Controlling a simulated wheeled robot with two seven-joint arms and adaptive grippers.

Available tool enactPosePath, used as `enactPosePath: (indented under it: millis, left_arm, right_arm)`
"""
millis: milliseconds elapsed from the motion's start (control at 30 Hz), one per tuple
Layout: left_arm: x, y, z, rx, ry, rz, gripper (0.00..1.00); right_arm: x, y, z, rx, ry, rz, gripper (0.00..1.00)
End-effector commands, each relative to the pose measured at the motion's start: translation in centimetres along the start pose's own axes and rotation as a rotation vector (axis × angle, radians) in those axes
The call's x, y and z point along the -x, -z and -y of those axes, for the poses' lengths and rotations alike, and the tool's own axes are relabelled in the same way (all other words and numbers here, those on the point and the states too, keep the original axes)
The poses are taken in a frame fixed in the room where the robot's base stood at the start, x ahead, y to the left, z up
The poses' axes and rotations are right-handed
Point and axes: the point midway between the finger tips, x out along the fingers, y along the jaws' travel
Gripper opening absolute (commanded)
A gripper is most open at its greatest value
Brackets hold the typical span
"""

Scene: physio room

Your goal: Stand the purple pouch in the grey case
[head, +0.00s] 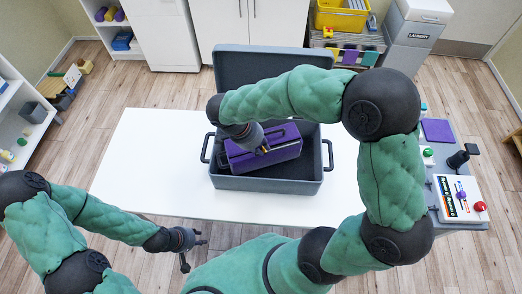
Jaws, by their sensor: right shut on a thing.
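The grey case (217,181) stands on the white table with its lid (232,62) open at the back. The purple pouch (285,148) is inside the case opening, in its middle to left part, slightly tilted. Whether it touches the case floor cannot be told. My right gripper (264,148) comes down from above and is shut on the pouch's top; its fingertips are partly hidden. My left gripper (192,248) is empty and open, low in front of the table's front edge, apart from the case.
The white table (140,165) is clear left of the case. A grey side surface (447,155) at the right holds a purple pad, a board with coloured knobs and a black device. Shelves (30,120), white cabinets (255,20) and a laundry bin (410,40) stand around.

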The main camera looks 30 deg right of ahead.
Motion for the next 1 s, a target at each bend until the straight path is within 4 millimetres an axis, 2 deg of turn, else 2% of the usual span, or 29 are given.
enactPosePath:
  millis: [33, 133, 567, 600, 633, 667, 1000]
  left_arm:
    - [-0.4, 0.0, 0.2, 0.0, 0.0, 0.0, 0.33]
    - [-0.7, 0.0, 0.2, 0.0, 0.0, 0.0, 0.33]
    - [-1.1, 0.1, 0.4, 0.0, 0.0, 0.0, 0.33]
    - [-0.9, 0.0, 0.3, 0.0, 0.0, 0.0, 0.33]
    - [-0.9, 0.0, 0.3, 0.0, 0.0, 0.0, 0.33]
    - [-0.9, 0.0, 0.3, 0.0, 0.0, 0.0, 0.33]
    - [-0.8, 0.0, 0.3, 0.0, 0.0, 0.0, 0.33]
  right_arm:
    - [-1.0, -0.4, 0.1, 0.001, -0.002, -0.001, 0.0]
    - [-1.9, -0.8, 0.1, 0.0, -0.002, 0.0, 0.0]
    - [-2.3, -1.0, 0.2, -0.001, 0.001, 0.001, 0.0]
    - [-2.2, -1.0, 0.2, 0.0, 0.0, 0.001, 0.27]
    - [-2.2, -0.9, 0.2, 0.0, 0.0, 0.001, 0.36]
    - [-2.2, -0.9, 0.2, 0.0, 0.0, 0.001, 0.4]
    - [-2.1, -0.9, 0.2, 0.0, 0.0, 0.001, 0.4]
